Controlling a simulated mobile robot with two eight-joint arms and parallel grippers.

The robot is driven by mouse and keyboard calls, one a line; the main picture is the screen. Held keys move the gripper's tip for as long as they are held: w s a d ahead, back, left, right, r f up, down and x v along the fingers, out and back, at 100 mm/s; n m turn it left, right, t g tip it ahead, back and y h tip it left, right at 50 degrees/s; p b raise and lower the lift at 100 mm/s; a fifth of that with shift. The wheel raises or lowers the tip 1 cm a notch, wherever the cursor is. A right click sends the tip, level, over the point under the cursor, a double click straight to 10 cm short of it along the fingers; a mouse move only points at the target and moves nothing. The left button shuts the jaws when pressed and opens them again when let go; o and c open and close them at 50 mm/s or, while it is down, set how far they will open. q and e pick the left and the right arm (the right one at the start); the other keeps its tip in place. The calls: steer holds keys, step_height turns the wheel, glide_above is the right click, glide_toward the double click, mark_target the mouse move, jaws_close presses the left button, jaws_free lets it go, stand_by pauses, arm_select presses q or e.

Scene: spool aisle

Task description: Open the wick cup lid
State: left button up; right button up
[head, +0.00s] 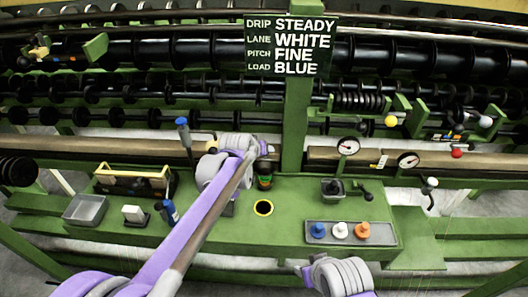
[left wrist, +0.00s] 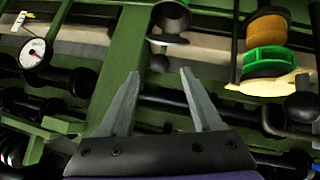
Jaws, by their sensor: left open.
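My left gripper (left wrist: 160,75) is open and empty in the left wrist view, its two grey fingers spread apart. Just beyond the fingertips is a dark rounded cup (left wrist: 171,14) with a flat grey disc (left wrist: 168,40) against it and a small dark knob (left wrist: 159,63). It may be the wick cup with its lid; I cannot tell for sure. No contact with the fingers shows. In the head view my left wrist (head: 236,150) reaches over the green bench, and its fingers are hidden. My right arm (head: 340,275) shows at the bottom, its gripper out of sight.
A banded orange and green jar (left wrist: 265,45) stands close beside the cup; it also shows in the head view (head: 264,180). A small grey cup (head: 333,188), a tray (head: 388,238) of coloured knobs and a gauge (head: 347,145) are to the right. A green post (head: 295,120) rises behind.

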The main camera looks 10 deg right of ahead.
arm_select(q)
steer(key=v, duration=0.4)
steer(key=shift+s+a+r, duration=0.15)
steer(key=shift+s+r, duration=0.1)
steer(key=shift+r, duration=0.05)
